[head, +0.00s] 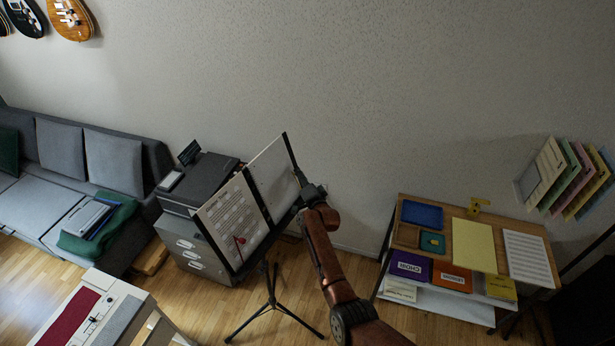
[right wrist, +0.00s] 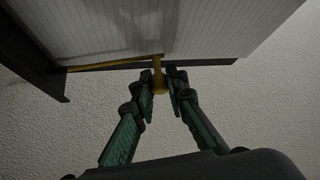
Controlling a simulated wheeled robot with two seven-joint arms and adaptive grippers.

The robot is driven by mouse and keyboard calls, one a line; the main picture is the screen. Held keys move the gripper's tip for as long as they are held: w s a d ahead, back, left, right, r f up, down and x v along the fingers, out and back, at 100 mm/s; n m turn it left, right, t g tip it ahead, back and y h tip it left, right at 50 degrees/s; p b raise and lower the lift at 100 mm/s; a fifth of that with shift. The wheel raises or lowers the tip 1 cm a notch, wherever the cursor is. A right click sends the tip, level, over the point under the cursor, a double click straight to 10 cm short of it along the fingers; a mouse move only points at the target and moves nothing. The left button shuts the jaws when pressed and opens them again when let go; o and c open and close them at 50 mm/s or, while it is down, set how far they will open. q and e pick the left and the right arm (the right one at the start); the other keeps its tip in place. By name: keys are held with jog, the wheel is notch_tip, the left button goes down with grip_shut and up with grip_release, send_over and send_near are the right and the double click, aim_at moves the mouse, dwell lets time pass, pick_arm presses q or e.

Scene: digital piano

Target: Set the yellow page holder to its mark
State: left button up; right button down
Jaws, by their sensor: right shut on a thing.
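The yellow page holder (right wrist: 158,76) shows in the right wrist view as a thin yellow arm along the lower edge of a page with a rounded yellow knob. My right gripper (right wrist: 161,88) is shut on its knob. In the head view my right gripper (head: 304,180) is at the right edge of the black music stand (head: 270,213), and the yellow holder cannot be made out there. A red page holder (head: 240,241) lies against the left sheet. I cannot make out a mark for the yellow holder. My left gripper is not in view.
A wooden table (head: 458,226) with folders, sheets and a small yellow object (head: 478,206) stands at right. A grey cabinet with a printer (head: 200,183) stands behind the music stand. A grey sofa (head: 70,165) is at left. Wooden floor is clear between stand and table.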

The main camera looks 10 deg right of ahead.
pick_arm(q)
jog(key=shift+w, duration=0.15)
pick_arm(e)
jog(key=shift+d+r, duration=0.1)
jog(key=c, duration=2.2)
grip_release()
jog(key=shift+w, duration=0.1)
jog(key=shift+s, duration=0.3)
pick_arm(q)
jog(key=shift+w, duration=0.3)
pick_arm(e)
jog(key=s+d, duration=0.1)
jog(key=s, duration=0.5)
jog(key=shift+s+d+r, duration=0.2)
jog(key=shift+s, duration=0.2)
